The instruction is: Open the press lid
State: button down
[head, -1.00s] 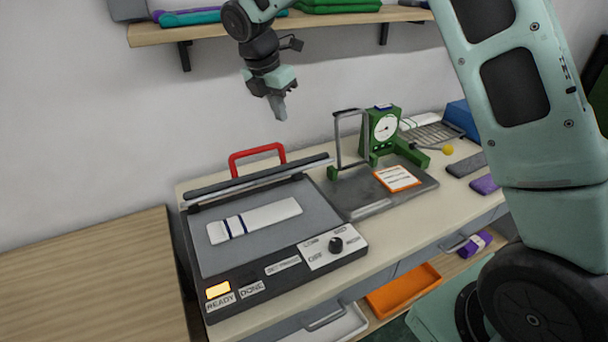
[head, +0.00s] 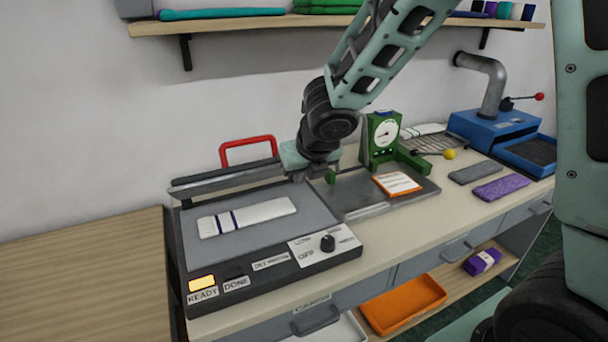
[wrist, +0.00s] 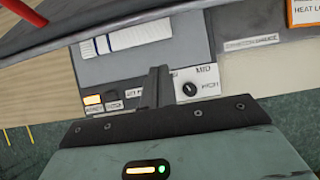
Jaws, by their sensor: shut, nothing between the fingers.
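The press (head: 262,262) stands on the bench with its grey bed exposed. Its lid (head: 225,177) is raised at the rear edge and seen nearly edge-on, with a red handle (head: 248,139) above it. A white strip with blue stripes (head: 247,216) lies on the bed; it also shows in the wrist view (wrist: 130,35). The READY lamp (head: 201,283) glows amber, the DONE lamp is dark. My gripper (head: 298,176) is shut and empty, by the lid's right end; I cannot tell whether it touches. The wrist view shows its closed fingers (wrist: 158,85) over the press.
A green gauge stand (head: 383,140) on a grey plate, with an orange-edged card (head: 397,185), stands just right of the press. A blue machine (head: 500,130) is farther right. A shelf (head: 300,24) hangs above. The wooden surface (head: 90,270) at left is clear.

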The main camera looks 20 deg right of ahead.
jog(key=shift+w+f+p, duration=0.2)
jog(key=shift+w+p, duration=0.1)
jog(key=shift+w, duration=0.55)
jog(key=shift+w+f+p, duration=0.2)
jog(key=shift+w+p, duration=0.1)
jog(key=shift+w, duration=0.6)
jog(key=shift+w+f+p, duration=0.2)
jog(key=shift+w+p, duration=0.1)
jog(key=shift+w, duration=0.55)
jog(key=shift+r, duration=0.1)
